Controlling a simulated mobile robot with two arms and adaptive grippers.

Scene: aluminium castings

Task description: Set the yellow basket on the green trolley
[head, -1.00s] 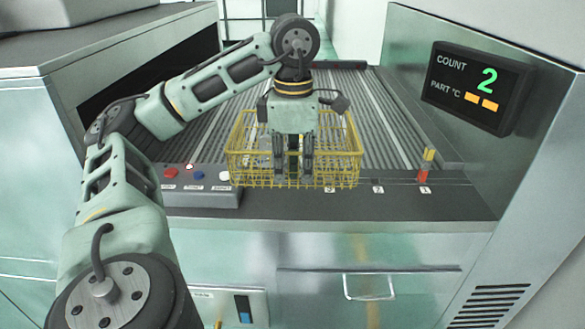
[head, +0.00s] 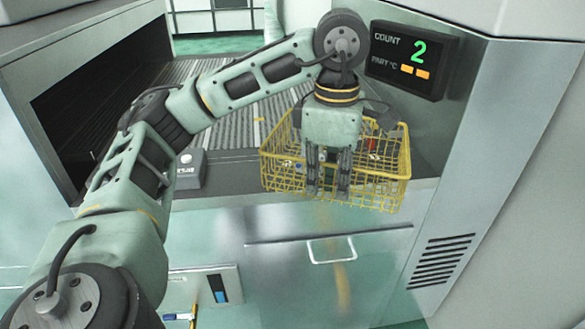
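The yellow basket (head: 376,182) is an open wire basket in the head view, right of the middle, in front of the machine's roller bed. My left gripper (head: 328,190) reaches down at its near side, with both fingers against the wire wall. It is shut on the basket, which moves along with it. The basket looks slightly tilted in the picture and overhangs the front edge of the counter. I cannot make out clearly what is in it. The green trolley is not in view. My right gripper is not in view.
The roller bed (head: 206,72) runs back between metal housings. A count display (head: 413,60) showing 2 is on the right housing, close behind the basket. A grey button box (head: 190,170) sits on the counter at left.

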